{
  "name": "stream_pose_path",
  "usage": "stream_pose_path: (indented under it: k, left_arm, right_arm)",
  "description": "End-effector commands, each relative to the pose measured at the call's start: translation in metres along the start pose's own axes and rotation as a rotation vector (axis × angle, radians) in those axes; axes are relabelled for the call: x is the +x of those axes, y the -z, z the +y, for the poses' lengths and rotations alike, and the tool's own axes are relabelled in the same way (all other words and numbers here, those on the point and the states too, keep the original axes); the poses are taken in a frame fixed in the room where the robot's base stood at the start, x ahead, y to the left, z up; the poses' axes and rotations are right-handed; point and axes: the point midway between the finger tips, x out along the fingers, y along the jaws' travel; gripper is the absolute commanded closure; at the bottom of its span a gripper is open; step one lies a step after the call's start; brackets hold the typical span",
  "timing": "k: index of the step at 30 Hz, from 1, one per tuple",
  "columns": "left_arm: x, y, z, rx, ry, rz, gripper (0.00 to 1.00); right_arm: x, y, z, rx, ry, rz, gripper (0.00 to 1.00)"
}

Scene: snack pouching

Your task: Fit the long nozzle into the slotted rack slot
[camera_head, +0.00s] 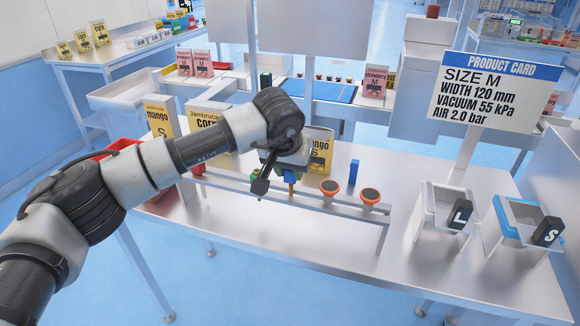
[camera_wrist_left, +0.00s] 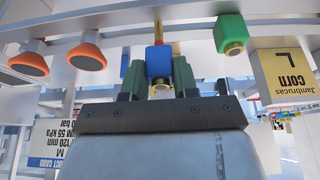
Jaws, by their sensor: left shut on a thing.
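The long nozzle, a blue block with a brass stem, shows at my left gripper in the head view (camera_head: 290,179) and in the left wrist view (camera_wrist_left: 158,61). My left gripper (camera_wrist_left: 158,84) is shut on the blue block, one finger on each side. In the head view, the left gripper (camera_head: 288,172) is at the slotted rack (camera_head: 306,201), a long raised metal bar. Whether the stem is inside a slot I cannot tell. Two orange cup nozzles (camera_head: 329,187) (camera_head: 370,196) sit on the rack to the right. A green nozzle (camera_wrist_left: 231,33) is beside the held one. My right gripper is not in view.
A separate blue block (camera_head: 353,171) stands behind the rack. Trays marked L (camera_head: 433,211) and S (camera_head: 524,222) stand at right, below the product card (camera_head: 493,90). Mango and corn pouches (camera_head: 205,120) stand behind my arm. The front of the table is clear.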

Motion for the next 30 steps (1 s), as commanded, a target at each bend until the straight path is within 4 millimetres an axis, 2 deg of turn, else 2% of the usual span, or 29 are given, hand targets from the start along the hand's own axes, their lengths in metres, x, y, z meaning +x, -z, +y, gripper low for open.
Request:
stream_pose_path:
  k: [30]
  left_arm:
    - [0.025, -0.010, 0.000, 0.000, 0.000, -0.001, 0.94]
  right_arm:
    - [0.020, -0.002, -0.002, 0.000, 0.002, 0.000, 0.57]
